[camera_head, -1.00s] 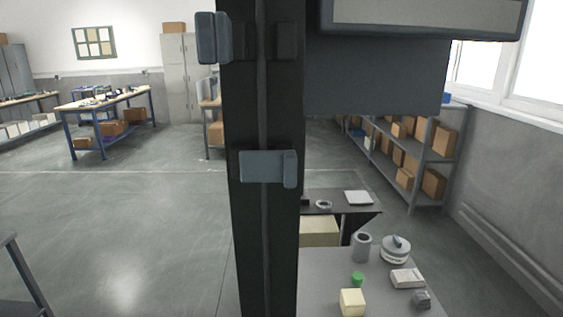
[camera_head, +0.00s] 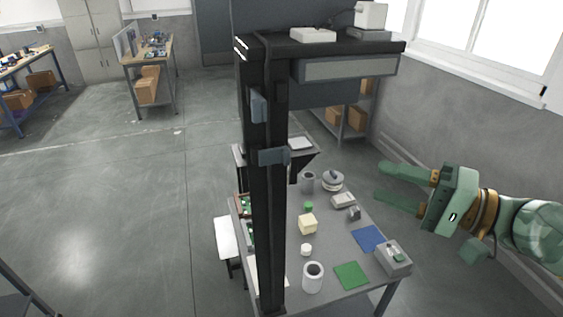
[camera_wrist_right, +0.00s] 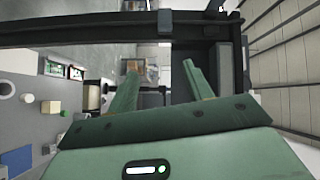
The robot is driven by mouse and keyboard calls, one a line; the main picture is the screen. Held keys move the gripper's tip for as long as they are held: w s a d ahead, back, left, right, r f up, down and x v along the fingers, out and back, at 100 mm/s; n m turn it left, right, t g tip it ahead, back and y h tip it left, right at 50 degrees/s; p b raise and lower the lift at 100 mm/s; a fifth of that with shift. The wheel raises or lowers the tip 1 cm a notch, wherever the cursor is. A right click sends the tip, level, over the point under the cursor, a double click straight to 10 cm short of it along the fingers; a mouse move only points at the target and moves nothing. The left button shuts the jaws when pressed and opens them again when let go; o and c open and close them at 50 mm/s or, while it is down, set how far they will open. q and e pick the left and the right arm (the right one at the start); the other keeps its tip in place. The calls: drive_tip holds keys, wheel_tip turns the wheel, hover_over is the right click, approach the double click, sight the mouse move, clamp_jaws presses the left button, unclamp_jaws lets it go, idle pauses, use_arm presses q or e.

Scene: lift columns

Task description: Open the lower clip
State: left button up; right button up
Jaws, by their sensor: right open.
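The lower clip (camera_head: 273,157) is a grey-blue block with a raised end on the front of the dark column (camera_head: 265,220). It looks closed flat across the column's seam, though this is small to judge. The upper clip (camera_head: 259,106) sits higher on the column's left side. My right gripper (camera_head: 380,181) is open and empty at the right, its fingers pointing left toward the column and well apart from it. In the right wrist view the open fingers (camera_wrist_right: 160,74) show, with the column (camera_wrist_right: 80,33) sideways above them and a clip (camera_wrist_right: 165,22) on it. My left gripper is not in view.
A shelf with a drawer (camera_head: 350,69) juts right from the column top. Air between gripper and column is clear.

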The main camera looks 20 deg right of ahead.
drive_tip(key=s+a+r+y, duration=0.1)
drive_tip(key=s+a, duration=0.1)
drive_tip(key=m+p, duration=0.2)
drive_tip(key=p, duration=0.6)
approach(274, 158)
drive_tip(key=w+r, duration=0.1)
drive_tip(key=r, duration=0.1)
use_arm(q)
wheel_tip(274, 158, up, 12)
drive_tip(key=p, duration=0.4)
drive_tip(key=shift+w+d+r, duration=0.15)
use_arm(e)
drive_tip(key=w+a+f, duration=0.1)
drive_tip(key=w+a, duration=0.3)
drive_tip(key=shift+w+f+g, duration=0.15)
drive_tip(key=shift+f+g, duration=0.15)
drive_tip(key=shift+f, duration=0.05)
drive_tip(key=shift+d, duration=0.1)
drive_tip(key=c, duration=1)
